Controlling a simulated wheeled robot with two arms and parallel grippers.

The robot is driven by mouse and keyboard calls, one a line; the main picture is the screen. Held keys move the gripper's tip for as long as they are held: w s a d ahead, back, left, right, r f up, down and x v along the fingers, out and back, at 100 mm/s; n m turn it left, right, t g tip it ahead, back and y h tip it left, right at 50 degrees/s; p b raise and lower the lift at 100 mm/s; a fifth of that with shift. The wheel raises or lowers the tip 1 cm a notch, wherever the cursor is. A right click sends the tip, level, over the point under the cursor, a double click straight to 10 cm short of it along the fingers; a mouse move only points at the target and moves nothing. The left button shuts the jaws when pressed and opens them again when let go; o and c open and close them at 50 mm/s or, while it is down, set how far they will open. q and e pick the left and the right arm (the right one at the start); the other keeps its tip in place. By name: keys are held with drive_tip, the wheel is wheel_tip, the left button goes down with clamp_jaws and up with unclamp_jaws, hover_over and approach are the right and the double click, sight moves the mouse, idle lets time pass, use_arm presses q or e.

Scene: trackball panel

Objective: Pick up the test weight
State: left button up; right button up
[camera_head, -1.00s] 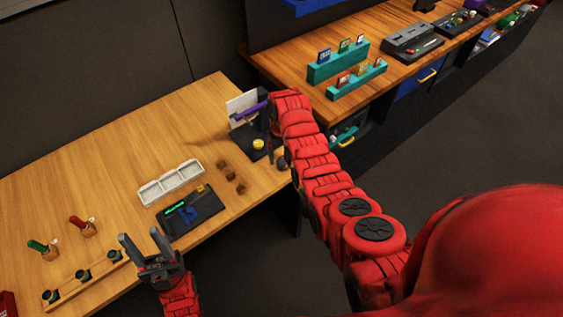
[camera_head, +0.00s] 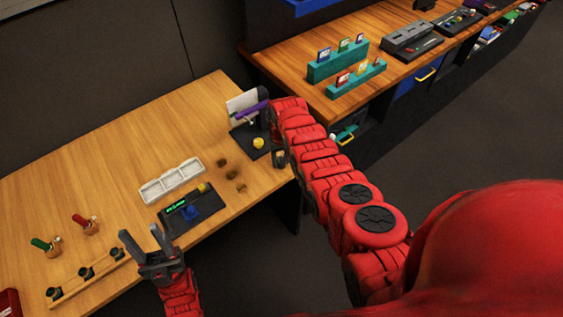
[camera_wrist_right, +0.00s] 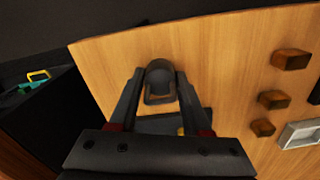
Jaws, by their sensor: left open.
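A dark, rounded piece, which I take to be the test weight (camera_wrist_right: 160,82), shows in the right wrist view near the table's edge. My right gripper (camera_wrist_right: 160,76) has one finger on each side of it, with the tips very close to its sides. I cannot tell whether they touch or press it. In the head view the right gripper (camera_head: 279,157) is small and dark at the table's right edge, where the weight cannot be told apart from it. My left gripper (camera_head: 147,240) is open and empty at the table's front edge.
A dark stand (camera_head: 247,138) with a yellow ball (camera_head: 258,142) is close to the right gripper. Several brown blocks (camera_head: 231,175), a white tray (camera_head: 152,193) and a black panel (camera_head: 207,205) lie on the wooden table (camera_head: 120,150). A wooden rack (camera_head: 70,289) stands front left.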

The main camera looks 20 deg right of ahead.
clamp_jaws()
drive_tip(key=shift+w+r, duration=0.1)
drive_tip(key=shift+r, duration=0.1)
drive_tip(key=shift+r, duration=0.55)
wheel_tip(320, 180, up, 2)
drive_tip(key=shift+b, duration=0.85)
drive_tip(key=s, duration=0.3)
drive_tip(key=s+d, duration=0.1)
drive_tip(key=s, duration=0.1)
drive_tip(key=shift+r, duration=0.3)
drive_tip(key=s+d+r+p, duration=0.1)
drive_tip(key=s+d+p, duration=0.1)
drive_tip(key=s+p, duration=0.7)
drive_tip(key=shift+s+d, duration=0.2)
drive_tip(key=shift+s, duration=0.75)
